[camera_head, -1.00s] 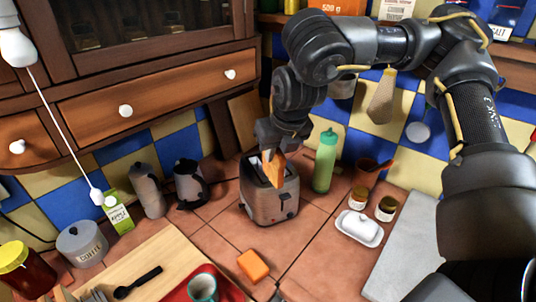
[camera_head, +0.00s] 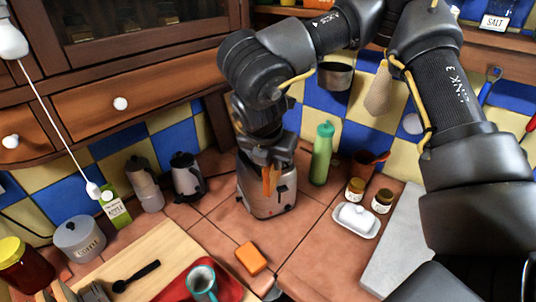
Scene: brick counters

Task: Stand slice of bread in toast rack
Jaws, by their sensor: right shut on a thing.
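My right gripper (camera_head: 268,165) points down in front of the toaster, shut on a slice of bread (camera_head: 270,181). The slice is a narrow orange-brown strip seen nearly edge-on, upright, with its upper part hidden between the fingers. The metal toaster (camera_head: 262,203) stands on the tiled counter behind it; the gripper and forearm hide much of its top. I cannot tell whether the bread touches the toaster. I cannot make out the toast rack for sure; a grey metal thing (camera_head: 93,292) at the bottom left edge is cut off. My left gripper is not seen.
A green bottle (camera_head: 322,153), two small jars and a white butter dish (camera_head: 356,220) stand right of the toaster. An orange block (camera_head: 251,258) lies in front. A wooden board (camera_head: 135,255), red tray (camera_head: 178,290) and teal mug (camera_head: 202,278) are at front left.

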